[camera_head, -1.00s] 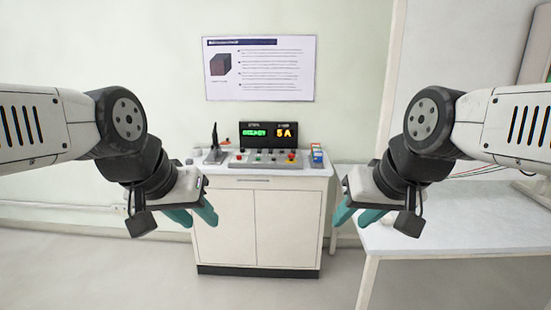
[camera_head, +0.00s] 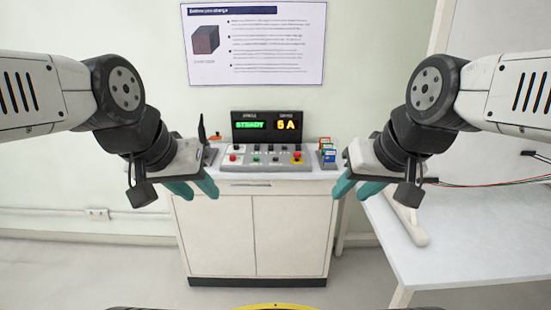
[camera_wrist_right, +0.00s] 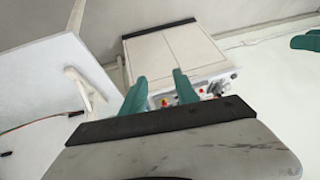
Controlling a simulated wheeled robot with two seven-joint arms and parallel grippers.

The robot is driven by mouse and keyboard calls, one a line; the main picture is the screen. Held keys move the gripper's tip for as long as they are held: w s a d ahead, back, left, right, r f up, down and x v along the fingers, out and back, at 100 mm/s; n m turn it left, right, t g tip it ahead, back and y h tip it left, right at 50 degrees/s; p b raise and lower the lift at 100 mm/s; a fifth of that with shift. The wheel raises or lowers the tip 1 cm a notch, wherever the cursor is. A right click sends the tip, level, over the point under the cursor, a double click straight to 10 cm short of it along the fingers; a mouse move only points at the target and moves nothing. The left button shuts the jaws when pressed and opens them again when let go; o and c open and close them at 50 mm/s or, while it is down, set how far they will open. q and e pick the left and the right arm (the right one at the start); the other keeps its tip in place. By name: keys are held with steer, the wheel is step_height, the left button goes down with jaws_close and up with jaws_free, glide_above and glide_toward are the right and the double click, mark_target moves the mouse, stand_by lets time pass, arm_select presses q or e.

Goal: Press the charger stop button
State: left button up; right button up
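The charger console (camera_head: 267,166) sits on top of a white cabinet, under a display (camera_head: 267,126) reading "STEADY" in green and "5A" in yellow. A red button (camera_head: 233,157) is at its left, a green button (camera_head: 256,159) nearer the middle, and a red button on a yellow base (camera_head: 298,156) at its right. I cannot read which is the stop button. My left gripper (camera_head: 194,189) is open and empty, in front of and left of the console. My right gripper (camera_head: 356,189) is open and empty, to its right; its parted fingers (camera_wrist_right: 159,93) show in the right wrist view.
The white cabinet (camera_head: 255,235) stands against the wall below a poster (camera_head: 255,44). Small coloured packets (camera_head: 327,155) stand right of the console, and a dark upright object (camera_head: 202,130) stands left. A white table (camera_head: 450,235) with wires is on the right. The floor before the cabinet is clear.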

jaws_close()
stand_by(1.6)
